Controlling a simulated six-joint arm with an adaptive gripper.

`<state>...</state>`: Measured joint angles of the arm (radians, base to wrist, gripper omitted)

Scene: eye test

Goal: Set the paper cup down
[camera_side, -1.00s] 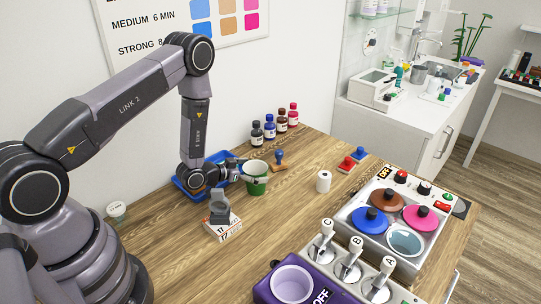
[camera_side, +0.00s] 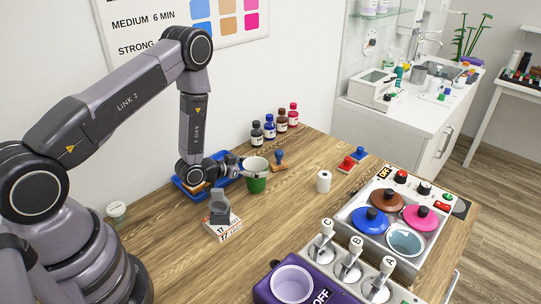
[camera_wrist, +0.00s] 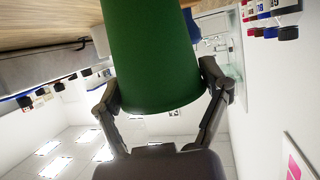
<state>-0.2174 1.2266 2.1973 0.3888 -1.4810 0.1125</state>
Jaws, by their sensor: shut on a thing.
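The paper cup (camera_side: 256,184), green with a pale rim area, is upright beside the blue tray in the side view. My gripper (camera_side: 256,174) is shut on its side, with a finger across the cup. In the wrist view the cup's green wall (camera_wrist: 155,60) fills the upper middle between the two fingers (camera_wrist: 160,95). Its base is cut off there. I cannot tell from the side view whether the base touches the wooden table (camera_side: 285,215).
A blue tray (camera_side: 181,186) lies behind my wrist.

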